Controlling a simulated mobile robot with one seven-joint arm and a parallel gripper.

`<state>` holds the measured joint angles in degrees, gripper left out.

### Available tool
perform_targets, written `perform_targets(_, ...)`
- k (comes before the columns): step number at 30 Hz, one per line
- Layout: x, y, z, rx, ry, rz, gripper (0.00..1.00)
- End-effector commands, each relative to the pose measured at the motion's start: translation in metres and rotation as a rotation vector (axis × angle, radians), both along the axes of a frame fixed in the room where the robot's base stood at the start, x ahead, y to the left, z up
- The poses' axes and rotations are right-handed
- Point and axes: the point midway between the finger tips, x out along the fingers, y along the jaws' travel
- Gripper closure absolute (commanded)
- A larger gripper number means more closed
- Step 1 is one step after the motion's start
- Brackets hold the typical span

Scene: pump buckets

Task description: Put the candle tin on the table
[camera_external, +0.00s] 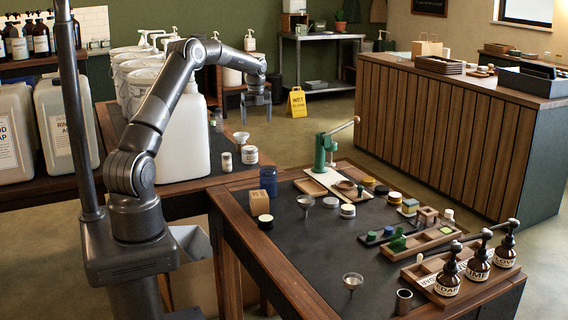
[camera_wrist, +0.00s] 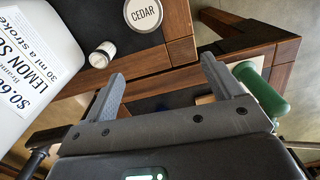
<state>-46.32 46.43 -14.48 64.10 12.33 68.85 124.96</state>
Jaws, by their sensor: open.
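A round tin with a white lid marked CEDAR (camera_wrist: 146,13), which I take for the candle tin, is at the top of the wrist view. It seems to be the small pale jar (camera_external: 250,155) near the corner of the back-left wooden bench. The table (camera_external: 283,228) with a dark inlaid top and wooden rim stands in front of that bench.
A small white-capped bottle (camera_wrist: 103,55) stands beside the tin. A large white jug (camera_external: 182,136) is left of it. The table bears a green press (camera_external: 322,150), several tins, wooden trays and brown pump bottles (camera_external: 447,278). Its front-left part is fairly clear.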

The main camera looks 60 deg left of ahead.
Motion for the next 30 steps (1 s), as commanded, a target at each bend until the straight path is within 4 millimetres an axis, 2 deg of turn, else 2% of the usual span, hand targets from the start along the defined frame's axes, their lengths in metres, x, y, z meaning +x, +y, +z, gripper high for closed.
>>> perform_targets(1, 0.005, -0.023, 0.022, 0.017, -0.013, 0.029, 0.16)
perform_targets(6, 0.004, -0.096, 0.08, 0.052, -0.058, 0.19, 0.16)
perform_targets(11, -0.01, -0.163, 0.124, 0.069, -0.113, 0.347, 0.16)
perform_targets(14, -0.026, -0.203, 0.148, 0.07, -0.152, 0.448, 0.16)
perform_targets(21, -0.08, -0.29, 0.189, 0.038, -0.252, 0.7, 0.16)
perform_targets(25, -0.117, -0.33, 0.202, -0.002, -0.304, 0.84, 0.16)
perform_targets(30, -0.17, -0.375, 0.208, -0.078, -0.364, 1.025, 0.16)
